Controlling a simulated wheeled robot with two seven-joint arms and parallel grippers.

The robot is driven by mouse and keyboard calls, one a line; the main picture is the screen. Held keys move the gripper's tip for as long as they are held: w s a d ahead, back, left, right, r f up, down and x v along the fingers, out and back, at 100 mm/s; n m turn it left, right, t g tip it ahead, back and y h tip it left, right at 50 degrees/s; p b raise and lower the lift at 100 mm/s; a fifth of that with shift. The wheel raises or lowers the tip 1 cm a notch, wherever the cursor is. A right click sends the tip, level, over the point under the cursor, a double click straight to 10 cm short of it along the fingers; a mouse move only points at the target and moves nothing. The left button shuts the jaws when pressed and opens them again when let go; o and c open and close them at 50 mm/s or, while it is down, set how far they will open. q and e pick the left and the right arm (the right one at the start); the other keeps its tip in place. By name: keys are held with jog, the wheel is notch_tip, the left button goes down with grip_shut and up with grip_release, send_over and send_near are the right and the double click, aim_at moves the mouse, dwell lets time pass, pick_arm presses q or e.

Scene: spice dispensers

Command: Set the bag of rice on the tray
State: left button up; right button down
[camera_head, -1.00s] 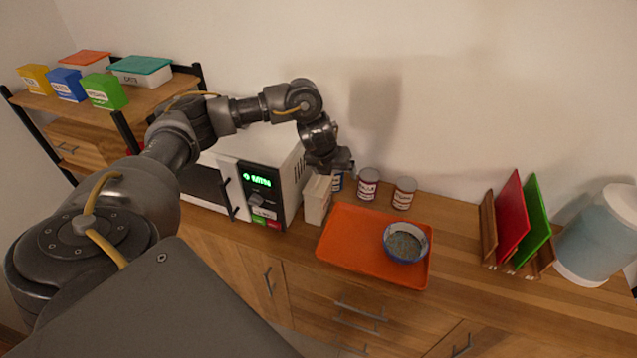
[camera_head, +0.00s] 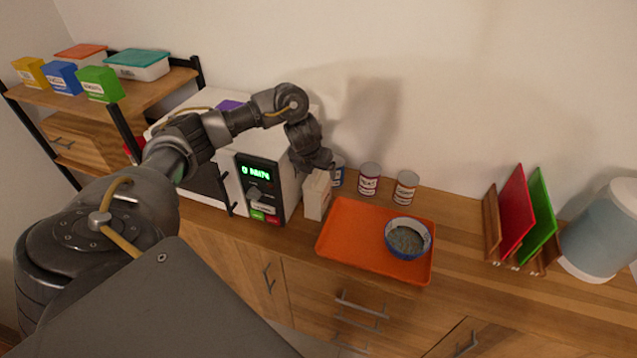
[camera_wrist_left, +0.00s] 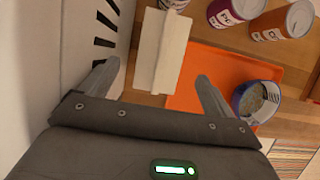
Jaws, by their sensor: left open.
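A cream-white upright pack (camera_head: 317,196), probably the bag of rice, stands on the counter between the microwave and the orange tray (camera_head: 345,240). I cannot read a label on it. My left gripper (camera_head: 318,168) is just above and behind its top. In the left wrist view the pack (camera_wrist_left: 163,48) lies beyond and between the open fingers (camera_wrist_left: 157,76), with nothing held. The tray (camera_wrist_left: 188,92) shows to its right, with a blue-rimmed bowl (camera_head: 407,239) of grey-green contents on its right part. The left part of the tray is bare. My right gripper is not in view.
The microwave (camera_head: 262,190) stands close to the pack's left. A rack with red and green boards (camera_head: 515,215) and a large canister (camera_head: 600,235) are at the right.

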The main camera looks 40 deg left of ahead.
aim_at(317, 174)
pick_arm(q)
jog(key=shift+x, duration=3.35)
jog(key=shift+c, duration=0.3)
grip_shut()
jog(key=shift+w+r, duration=0.1)
jog(key=shift+r, duration=0.05)
